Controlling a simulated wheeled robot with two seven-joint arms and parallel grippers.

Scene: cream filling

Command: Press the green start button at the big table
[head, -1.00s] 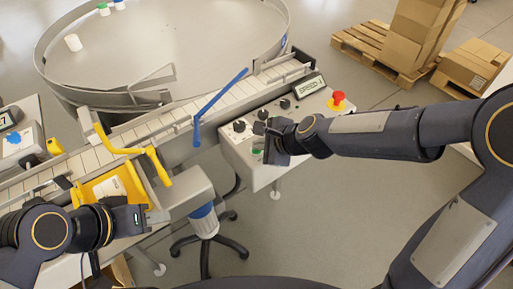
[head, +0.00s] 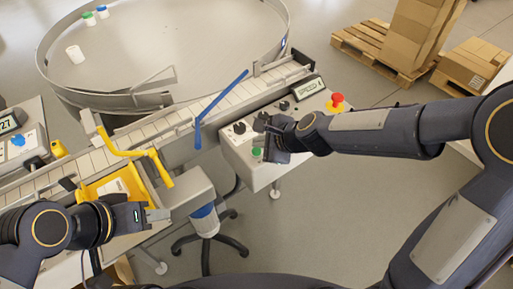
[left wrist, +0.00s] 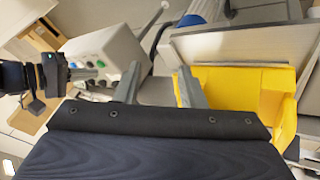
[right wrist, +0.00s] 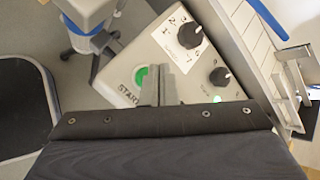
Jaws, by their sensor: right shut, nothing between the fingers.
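The green start button (right wrist: 141,77) sits on the sloped face of the control box (right wrist: 120,95), with the word START beside it. It also shows in the head view (head: 257,152), just left of my right gripper. My right gripper (right wrist: 162,68) is shut and empty, its fingertips over the panel just right of the button in the right wrist view. I cannot tell whether the fingers touch the panel.
A numbered dial (right wrist: 190,34) and a smaller black knob (right wrist: 220,76) are near my right fingers. A red emergency button (head: 336,100) stands at the box's far end. The conveyor (head: 215,108) and round turntable (head: 170,50) lie behind.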

